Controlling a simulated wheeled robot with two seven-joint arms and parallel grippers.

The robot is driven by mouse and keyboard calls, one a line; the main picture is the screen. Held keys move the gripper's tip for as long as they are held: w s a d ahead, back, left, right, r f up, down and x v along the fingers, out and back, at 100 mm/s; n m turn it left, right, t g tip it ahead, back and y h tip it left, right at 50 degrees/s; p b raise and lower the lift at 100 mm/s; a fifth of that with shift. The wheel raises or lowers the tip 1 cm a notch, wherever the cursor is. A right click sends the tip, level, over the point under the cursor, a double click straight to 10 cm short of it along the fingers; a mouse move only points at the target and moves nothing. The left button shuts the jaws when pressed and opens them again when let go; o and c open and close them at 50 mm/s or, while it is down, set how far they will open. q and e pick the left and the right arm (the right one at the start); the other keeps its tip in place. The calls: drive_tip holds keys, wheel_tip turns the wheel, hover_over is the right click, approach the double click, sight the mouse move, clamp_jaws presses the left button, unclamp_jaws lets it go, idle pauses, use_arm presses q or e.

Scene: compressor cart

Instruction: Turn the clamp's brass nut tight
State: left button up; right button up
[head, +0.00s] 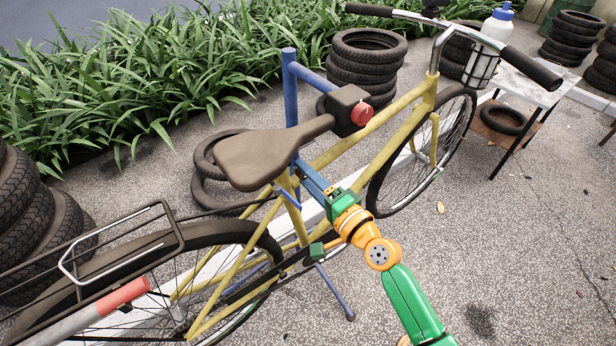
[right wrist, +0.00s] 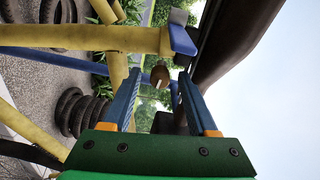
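My right gripper (head: 304,171) reaches in beside the bicycle's seat tube, below the brown saddle (head: 265,150). In the right wrist view its two blue fingers (right wrist: 160,73) stand apart with a clear gap. A small brownish, brass-coloured piece (right wrist: 160,77) shows in that gap near the fingertips, apparently the nut; I cannot tell its depth or whether a finger touches it. A blue fitting (right wrist: 181,40), perhaps part of the clamp, sits at the yellow tube's end. In the head view I cannot make out the nut. My left gripper is not in view.
The yellow bicycle (head: 385,150) stands by a blue post (head: 291,100). A dark block with a red knob (head: 362,113) is at its top tube. A rear rack (head: 120,250) is at lower left. Tyre stacks (head: 365,60) and a small table (head: 520,82) stand behind.

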drive_tip(key=v, duration=0.7)
drive_tip(key=shift+f, duration=0.1)
